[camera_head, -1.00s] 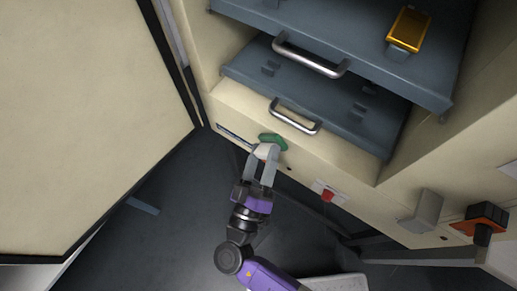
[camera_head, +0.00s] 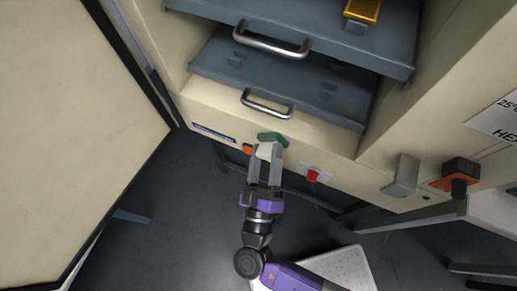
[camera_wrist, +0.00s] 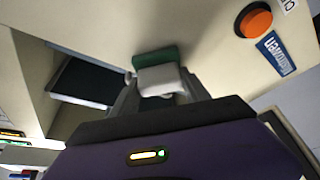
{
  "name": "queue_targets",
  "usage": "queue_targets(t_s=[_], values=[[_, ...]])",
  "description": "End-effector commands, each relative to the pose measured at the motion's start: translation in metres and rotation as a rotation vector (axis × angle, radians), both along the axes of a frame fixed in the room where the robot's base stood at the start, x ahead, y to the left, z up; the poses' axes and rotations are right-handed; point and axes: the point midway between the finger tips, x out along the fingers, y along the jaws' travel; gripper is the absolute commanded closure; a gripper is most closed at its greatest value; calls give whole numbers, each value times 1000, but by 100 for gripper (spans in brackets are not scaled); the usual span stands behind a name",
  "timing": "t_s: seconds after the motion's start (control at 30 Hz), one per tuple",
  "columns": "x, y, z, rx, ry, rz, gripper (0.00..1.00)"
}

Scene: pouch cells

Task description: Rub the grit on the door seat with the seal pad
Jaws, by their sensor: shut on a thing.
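The seal pad has a green face (camera_head: 272,138) and a pale grip block (camera_head: 266,150). My gripper (camera_head: 264,160) is shut on the pale block, with the green side toward the cabinet. In the wrist view the green face (camera_wrist: 155,57) and pale block (camera_wrist: 160,79) sit between my fingers. The pad is at the lower front edge of the cream cabinet, the door seat (camera_head: 208,113), below the lower shelf. Whether it touches the surface I cannot tell. I cannot make out any grit. The door (camera_head: 65,130) stands open at left.
An orange button (camera_head: 247,149) lies just left of my gripper, and a red switch (camera_head: 312,175) to its right. A grey latch block (camera_head: 402,175) and an orange-black handle (camera_head: 459,175) project further right. Shelves with metal handles (camera_head: 268,103) are above; an orange cell (camera_head: 362,10) is on the upper one.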

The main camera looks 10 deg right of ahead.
Motion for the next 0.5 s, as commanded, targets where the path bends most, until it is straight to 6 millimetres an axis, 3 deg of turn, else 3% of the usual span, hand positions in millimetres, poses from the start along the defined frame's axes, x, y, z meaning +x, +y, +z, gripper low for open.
queue_targets(t_s=[0.2,0.5], values=[[-9,-15,0,0,-1,-11,78],[-10,-11,0,2,-2,-7,78]])
